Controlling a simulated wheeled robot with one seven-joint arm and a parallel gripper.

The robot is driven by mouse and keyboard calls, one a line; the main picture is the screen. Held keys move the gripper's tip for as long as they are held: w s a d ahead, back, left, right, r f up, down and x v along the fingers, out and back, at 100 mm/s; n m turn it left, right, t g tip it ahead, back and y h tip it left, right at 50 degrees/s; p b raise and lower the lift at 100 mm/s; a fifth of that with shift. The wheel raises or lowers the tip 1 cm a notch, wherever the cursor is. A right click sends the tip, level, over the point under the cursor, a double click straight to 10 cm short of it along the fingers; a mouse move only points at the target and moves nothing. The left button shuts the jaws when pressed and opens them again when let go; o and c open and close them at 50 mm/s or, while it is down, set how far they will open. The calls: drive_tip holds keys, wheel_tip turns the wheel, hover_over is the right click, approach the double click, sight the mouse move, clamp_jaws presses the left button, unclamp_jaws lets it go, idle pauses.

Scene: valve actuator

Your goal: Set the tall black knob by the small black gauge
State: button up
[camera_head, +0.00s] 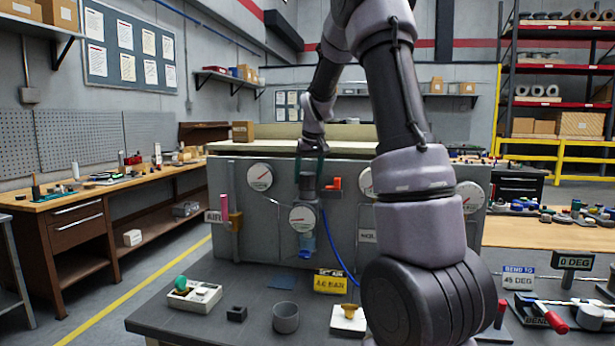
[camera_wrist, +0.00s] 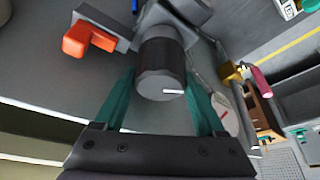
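The tall black knob (camera_head: 307,181) stands on top of the regulator on the grey panel box, and it also shows in the wrist view (camera_wrist: 160,62) with a short white mark on its top. A small round gauge (camera_head: 302,217) with a white dial is just below it; its needle is too small to read. My gripper (camera_head: 309,166) is above the knob, pointing down. In the wrist view, its teal fingers (camera_wrist: 160,74) stand on either side of the knob, with a narrow gap visible at the left. Firm contact is not visible.
A red lever (camera_head: 335,184) is close to the right of the knob. A larger white gauge (camera_head: 259,177) and a pink-handled brass valve (camera_head: 235,221) are at left. A yellow sign marked in BAR (camera_head: 330,282) stands below. A blue hose (camera_head: 338,255) hangs from the regulator.

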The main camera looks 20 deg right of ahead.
drive_tip(key=c, duration=0.5)
drive_tip(key=shift+o, duration=0.2)
drive_tip(key=shift+m+h, duration=0.6)
drive_tip(key=shift+m, duration=0.9)
drive_tip(key=o, duration=1.3)
drive_tip(key=shift+r, duration=0.15)
drive_tip(key=v, duration=1)
drive_tip(key=shift+r, duration=0.35)
